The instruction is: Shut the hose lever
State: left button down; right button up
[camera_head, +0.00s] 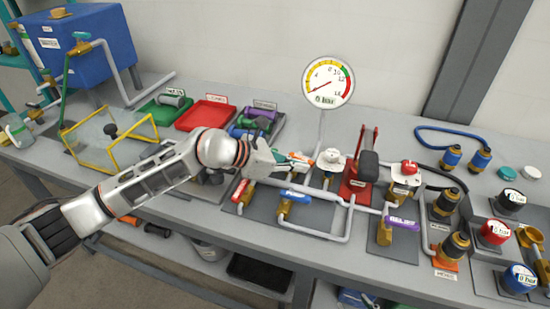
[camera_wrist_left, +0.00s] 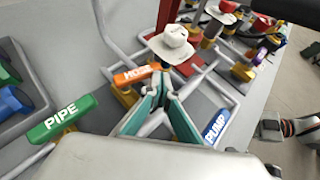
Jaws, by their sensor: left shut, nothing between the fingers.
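The hose lever (camera_wrist_left: 133,75) is a flat orange bar marked HOSE, seen in the left wrist view just beyond my left fingertips. Its right end is close to the tips; I cannot tell if they touch. In the head view my left gripper mostly covers it, with a bit of orange (camera_head: 309,162) past the fingers. My left gripper (camera_head: 298,160) has teal fingers, shut and empty; they also show in the left wrist view (camera_wrist_left: 162,85). Part of my right arm, probably with its gripper (camera_wrist_left: 268,129), shows at the right of that view, its fingers unclear.
A white round knob (camera_wrist_left: 172,45) stands just beyond the lever. The blue PUMP lever (camera_wrist_left: 215,127) and green PIPE lever (camera_wrist_left: 62,119) flank my fingers. A red frame (camera_head: 360,165) and pressure gauge (camera_head: 328,82) rise nearby. A purple lever (camera_head: 402,223) lies to the right.

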pick_arm(q)
jog(key=shift+a, duration=0.1)
jog(key=shift+w+a+f+b, duration=0.1)
jog(key=shift+w+a+b, duration=0.05)
jog(key=shift+w+b, duration=0.25)
jog(key=shift+w+a+b, duration=0.15)
jog(key=shift+w+b, duration=0.15)
